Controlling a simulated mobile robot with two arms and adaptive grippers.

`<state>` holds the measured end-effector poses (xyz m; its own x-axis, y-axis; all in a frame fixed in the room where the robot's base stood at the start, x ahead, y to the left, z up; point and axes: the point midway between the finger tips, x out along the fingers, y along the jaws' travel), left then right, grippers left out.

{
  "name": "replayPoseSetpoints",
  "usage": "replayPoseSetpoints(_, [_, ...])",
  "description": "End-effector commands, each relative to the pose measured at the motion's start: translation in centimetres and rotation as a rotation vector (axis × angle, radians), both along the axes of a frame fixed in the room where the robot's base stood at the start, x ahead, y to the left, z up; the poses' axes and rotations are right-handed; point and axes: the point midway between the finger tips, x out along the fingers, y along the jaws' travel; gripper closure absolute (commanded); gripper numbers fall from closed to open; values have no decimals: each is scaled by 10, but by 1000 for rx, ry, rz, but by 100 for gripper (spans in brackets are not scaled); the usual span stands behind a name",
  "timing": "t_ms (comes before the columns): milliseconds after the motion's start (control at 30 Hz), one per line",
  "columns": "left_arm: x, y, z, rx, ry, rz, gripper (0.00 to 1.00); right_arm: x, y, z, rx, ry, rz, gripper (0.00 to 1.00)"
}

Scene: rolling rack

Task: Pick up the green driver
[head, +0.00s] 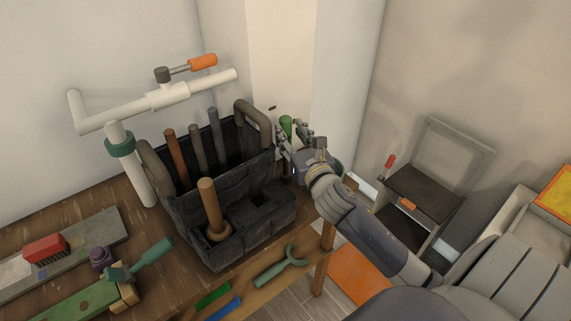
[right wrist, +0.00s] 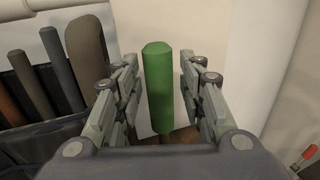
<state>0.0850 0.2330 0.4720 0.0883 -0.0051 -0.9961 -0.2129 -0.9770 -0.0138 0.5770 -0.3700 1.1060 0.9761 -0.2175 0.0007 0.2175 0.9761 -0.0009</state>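The green driver (head: 286,125) shows its upright green handle beyond the right side of the tool bag in the head view; its lower part is hidden behind my gripper. In the right wrist view the green handle (right wrist: 158,88) stands between the two fingers, with gaps on both sides. My right gripper (head: 294,140) is open around the handle, and its fingers (right wrist: 160,92) do not appear to touch it. My left gripper is not in view.
A dark tool bag (head: 190,215) with several handles stands just left of my right gripper. White pipework (head: 150,105) rises behind it. A wall corner is close behind the driver. A wooden bench (head: 75,270) carries other tools at left.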

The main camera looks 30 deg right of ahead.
Motion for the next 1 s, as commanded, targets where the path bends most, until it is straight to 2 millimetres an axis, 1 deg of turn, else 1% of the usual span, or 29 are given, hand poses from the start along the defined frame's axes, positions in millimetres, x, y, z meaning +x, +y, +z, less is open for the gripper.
replayPoseSetpoints(33, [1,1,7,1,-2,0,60,8,-1,3,4,-1,-3,63])
replayPoseSetpoints(100, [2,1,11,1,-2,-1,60,17,-2,3,5,-1,-2,63])
replayPoseSetpoints(233, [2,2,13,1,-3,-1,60,31,-5,1,2,0,-1,63])
replayPoseSetpoints(367, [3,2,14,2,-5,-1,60,36,-6,0,1,1,0,63])
replayPoseSetpoints(567, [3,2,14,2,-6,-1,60,36,-6,-1,1,1,0,63])
replayPoseSetpoints(667, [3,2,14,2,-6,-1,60,36,-6,-1,1,1,0,83])
replayPoseSetpoints(700, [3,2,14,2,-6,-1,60,36,-6,-1,1,1,0,92])
replayPoseSetpoints(733, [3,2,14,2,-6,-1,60,36,-6,-1,1,1,0,99])
replayPoseSetpoints(1000, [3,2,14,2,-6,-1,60,36,-6,0,1,-1,0,100])
